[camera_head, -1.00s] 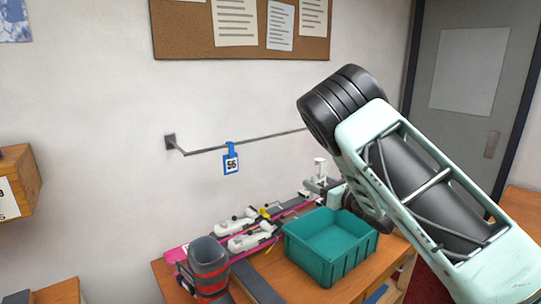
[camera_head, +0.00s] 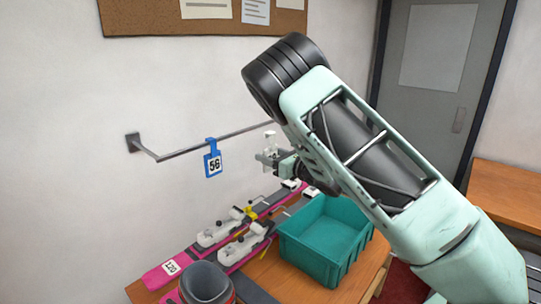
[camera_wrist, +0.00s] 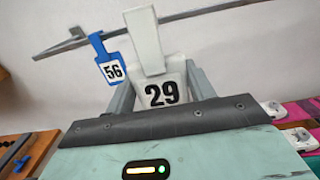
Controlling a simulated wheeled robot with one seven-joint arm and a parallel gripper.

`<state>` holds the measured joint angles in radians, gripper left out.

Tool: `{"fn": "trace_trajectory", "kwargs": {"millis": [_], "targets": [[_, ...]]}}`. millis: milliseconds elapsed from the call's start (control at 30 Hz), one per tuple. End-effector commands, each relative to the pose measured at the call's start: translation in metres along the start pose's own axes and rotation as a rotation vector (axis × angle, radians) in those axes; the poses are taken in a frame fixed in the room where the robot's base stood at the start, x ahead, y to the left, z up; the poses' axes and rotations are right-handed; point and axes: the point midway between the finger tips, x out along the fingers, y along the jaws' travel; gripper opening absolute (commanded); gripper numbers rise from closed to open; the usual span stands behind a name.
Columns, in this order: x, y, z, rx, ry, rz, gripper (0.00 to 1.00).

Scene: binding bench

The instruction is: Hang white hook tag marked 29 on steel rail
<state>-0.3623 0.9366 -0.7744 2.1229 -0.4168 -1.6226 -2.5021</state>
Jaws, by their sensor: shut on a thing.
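The white hook tag marked 29 (camera_wrist: 162,93) is held upright between the fingers of my gripper (camera_wrist: 160,85) in the wrist view, its hook part pointing up. The steel rail (camera_head: 200,142) is fixed to the wall and also shows in the wrist view (camera_wrist: 210,16), crossing behind the top of the white tag. I cannot tell whether tag and rail touch. A blue tag marked 56 (camera_head: 213,160) hangs on the rail, left of the white tag in the wrist view (camera_wrist: 110,68).
Below the rail, a bench holds pink skis (camera_head: 160,273) with white bindings, a teal bin (camera_head: 318,262) and a dark cylindrical container (camera_head: 206,284). A corkboard (camera_head: 150,18) is on the wall above. A grey door (camera_head: 425,100) stands at the right.

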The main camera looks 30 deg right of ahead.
Motion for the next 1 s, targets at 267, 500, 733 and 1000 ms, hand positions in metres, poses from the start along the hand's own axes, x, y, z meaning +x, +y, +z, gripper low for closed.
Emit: {"fn": "trace_trajectory", "kwargs": {"millis": [267,500,733,1000], "targets": [[0.017,0.000,0.002,0.000,-0.002,0.001,0.32],[0.030,0.000,0.001,0.000,-0.001,0.001,0.32],[0.043,0.000,0.001,0.001,-0.001,0.001,0.32],[0.059,0.000,0.001,0.000,-0.001,0.001,0.32]]}}
